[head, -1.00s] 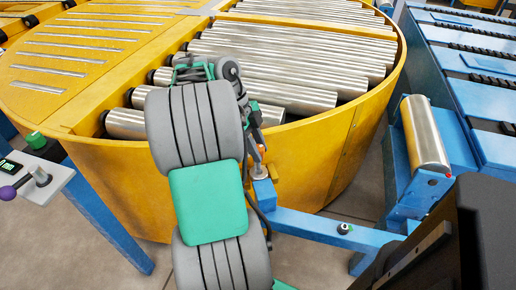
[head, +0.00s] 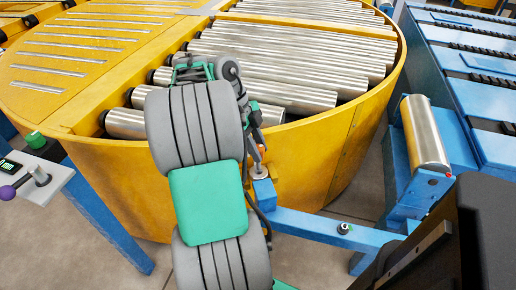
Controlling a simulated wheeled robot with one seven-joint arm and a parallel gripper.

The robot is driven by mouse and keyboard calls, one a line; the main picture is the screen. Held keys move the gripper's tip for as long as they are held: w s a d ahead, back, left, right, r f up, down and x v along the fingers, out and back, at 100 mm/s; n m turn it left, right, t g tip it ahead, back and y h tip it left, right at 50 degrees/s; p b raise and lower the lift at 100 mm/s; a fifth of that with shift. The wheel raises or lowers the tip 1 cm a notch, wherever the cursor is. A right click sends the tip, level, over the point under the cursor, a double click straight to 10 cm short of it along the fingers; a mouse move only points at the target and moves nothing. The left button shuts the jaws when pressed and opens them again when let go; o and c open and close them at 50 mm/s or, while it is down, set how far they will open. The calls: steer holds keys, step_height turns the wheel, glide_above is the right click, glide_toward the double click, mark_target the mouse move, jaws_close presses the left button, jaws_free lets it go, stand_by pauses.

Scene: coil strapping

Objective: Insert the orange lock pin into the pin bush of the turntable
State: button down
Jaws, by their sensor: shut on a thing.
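The yellow turntable (head: 100,150) with steel rollers fills the middle of the head view. My gripper (head: 259,146) points down by its front wall, partly hidden behind my grey and green arm. It is shut on the orange lock pin (head: 262,149), of which only a small orange part shows. Just below the pin is a pale metal collar, which looks like the pin bush (head: 259,172), on top of a blue post (head: 264,192). The pin looks upright and above or at the collar. I cannot tell whether its tip is inside.
A blue frame beam (head: 305,226) runs right from the post. A blue conveyor with a steel roller (head: 426,134) stands at the right.

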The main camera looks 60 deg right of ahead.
mark_target(258, 169)
steer(key=shift+f, duration=0.2)
stand_by(3.0)
steer(key=shift+f+b, duration=0.15)
steer(key=shift+b, duration=0.25)
stand_by(0.5)
steer(key=shift+f+b, duration=2.3)
steer(key=shift+f, duration=0.1)
steer(key=c, duration=1)
jaws_free()
steer(key=p+v, duration=0.5)
steer(key=v, duration=0.3)
